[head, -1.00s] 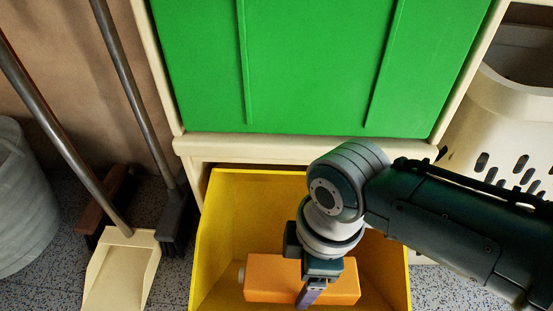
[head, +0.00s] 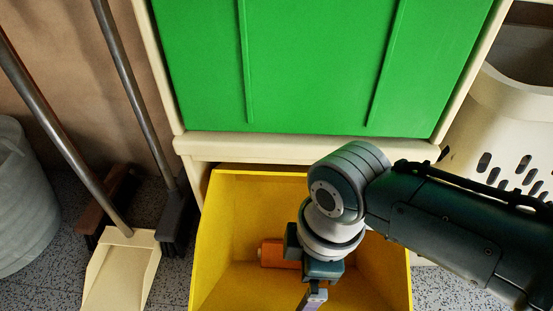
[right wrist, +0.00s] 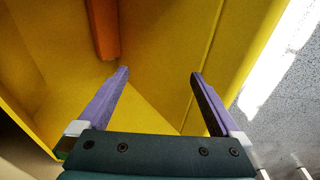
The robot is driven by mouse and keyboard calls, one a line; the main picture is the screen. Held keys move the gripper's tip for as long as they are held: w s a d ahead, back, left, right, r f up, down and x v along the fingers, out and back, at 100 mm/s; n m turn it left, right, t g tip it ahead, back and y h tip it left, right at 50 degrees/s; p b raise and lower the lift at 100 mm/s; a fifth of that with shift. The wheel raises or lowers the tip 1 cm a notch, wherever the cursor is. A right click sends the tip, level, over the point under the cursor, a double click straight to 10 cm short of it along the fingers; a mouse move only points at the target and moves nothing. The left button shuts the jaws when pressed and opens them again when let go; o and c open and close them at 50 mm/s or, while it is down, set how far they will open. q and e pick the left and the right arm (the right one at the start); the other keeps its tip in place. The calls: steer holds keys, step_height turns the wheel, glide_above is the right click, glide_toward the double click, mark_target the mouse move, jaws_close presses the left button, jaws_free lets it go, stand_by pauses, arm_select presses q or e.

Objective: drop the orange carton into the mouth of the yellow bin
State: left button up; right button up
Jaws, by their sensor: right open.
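The orange carton (head: 272,253) lies low inside the yellow bin (head: 236,205), partly hidden behind my right gripper. It also shows in the right wrist view (right wrist: 103,28) at the top, beyond the fingertips and apart from them. The bin is tilted out below a green panel, with its mouth facing up. My right gripper (head: 312,297) is over the bin mouth; in the right wrist view its purple fingers (right wrist: 160,74) are spread with nothing between them. My left gripper is not in view.
A green panel (head: 315,60) in a cream frame stands above the bin. A cream dustpan (head: 120,270) and brushes with long handles stand at the left, beside a grey bucket (head: 25,200). A white slotted basket (head: 505,130) is at the right.

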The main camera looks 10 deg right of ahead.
steer(key=shift+r, duration=0.1)
step_height(320, 180, up, 10)
steer(key=d+p, duration=0.1)
steer(key=p, duration=0.7)
steer(key=shift+s, duration=0.1)
